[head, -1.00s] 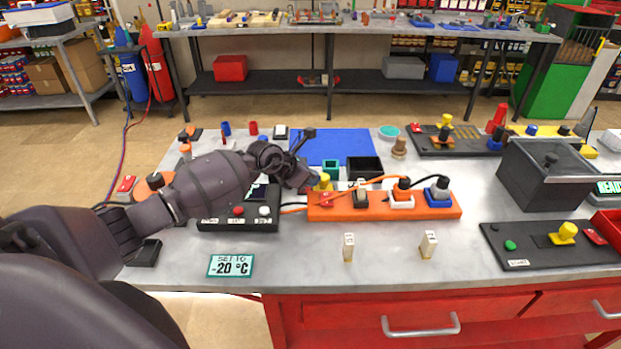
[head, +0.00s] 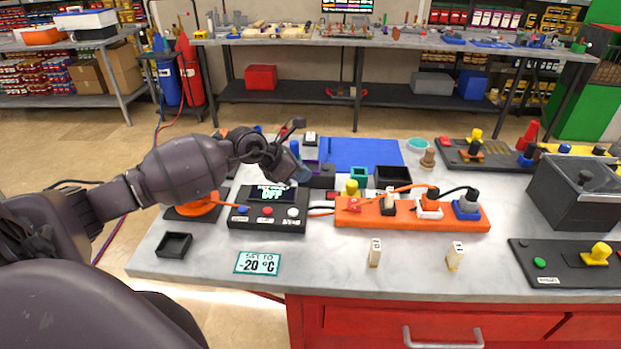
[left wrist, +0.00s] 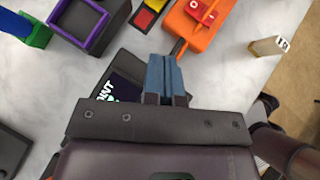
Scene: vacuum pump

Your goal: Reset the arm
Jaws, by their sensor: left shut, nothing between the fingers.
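My left arm reaches in from the left in the head view. Its blue-tipped gripper (head: 301,174) is shut and empty, above the bench behind the black control box (head: 240,220), left of the yellow knob (head: 351,187). The control box has blue, red and white buttons and a lit display (head: 272,194) ending in "OFF". In the left wrist view the shut blue fingers (left wrist: 166,60) point between the control box, partly hidden, and the orange power strip (left wrist: 196,38). My right gripper is not in view.
The power strip (head: 385,221) holds several plugs with cables. A "set to -20 °C" card (head: 257,263), a small black tray (head: 174,246) and two pale numbered blocks (head: 375,252) are near the front. A blue mat (head: 365,152) lies behind. The front of the grey bench is mostly clear.

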